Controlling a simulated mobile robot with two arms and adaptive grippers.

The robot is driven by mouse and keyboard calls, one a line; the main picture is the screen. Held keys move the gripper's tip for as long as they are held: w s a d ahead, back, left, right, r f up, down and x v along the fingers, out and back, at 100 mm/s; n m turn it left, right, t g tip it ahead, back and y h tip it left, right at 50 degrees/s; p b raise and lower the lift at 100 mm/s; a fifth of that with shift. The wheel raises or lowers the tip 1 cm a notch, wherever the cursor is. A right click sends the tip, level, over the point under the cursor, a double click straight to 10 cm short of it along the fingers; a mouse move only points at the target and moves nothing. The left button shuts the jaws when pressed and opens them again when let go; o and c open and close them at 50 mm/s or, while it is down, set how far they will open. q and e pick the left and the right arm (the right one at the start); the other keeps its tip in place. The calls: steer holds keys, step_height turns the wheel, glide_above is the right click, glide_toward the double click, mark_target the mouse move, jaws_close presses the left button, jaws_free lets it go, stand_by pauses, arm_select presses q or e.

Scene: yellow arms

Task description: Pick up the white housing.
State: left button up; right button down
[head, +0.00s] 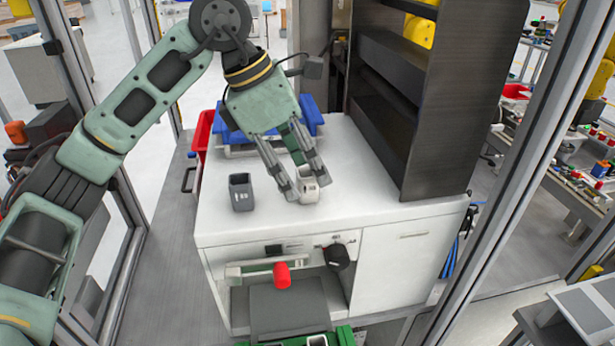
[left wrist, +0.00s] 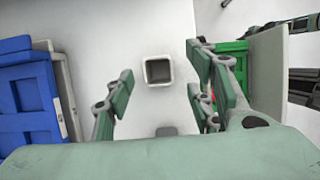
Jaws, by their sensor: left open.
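The white housing (head: 308,194), a small open-topped box, stands upright on the white cabinet top. In the left wrist view the white housing (left wrist: 158,58) lies between the fingers, with its dark hollow facing the camera. My left gripper (head: 309,185) is open and points down, with a fingertip on either side of the housing. Its fingers (left wrist: 160,72) show a gap to the housing on both sides in the left wrist view. I cannot tell the exact fingertip height. My right gripper is not in view.
A dark grey housing (head: 241,194) stands left of the white one. A blue crate (head: 236,137) is behind, and a red bin (head: 202,132) hangs at the left. A tall dark shelf (head: 438,130) rises at the right. The cabinet top (head: 360,200) is clear toward its front right.

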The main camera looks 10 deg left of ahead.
arm_select(q)
steer(key=shift+w+d+f, duration=0.2)
steer(key=shift+f, duration=0.3)
steer(key=shift+w+d+f, duration=0.1)
steer(key=shift+f, duration=0.3)
steer(key=shift+c, duration=1.2)
steer(key=c, duration=0.8)
steer(key=shift+c, duration=0.3)
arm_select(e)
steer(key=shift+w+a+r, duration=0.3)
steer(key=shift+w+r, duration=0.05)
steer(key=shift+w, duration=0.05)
arm_select(q)
steer(key=shift+r, duration=0.1)
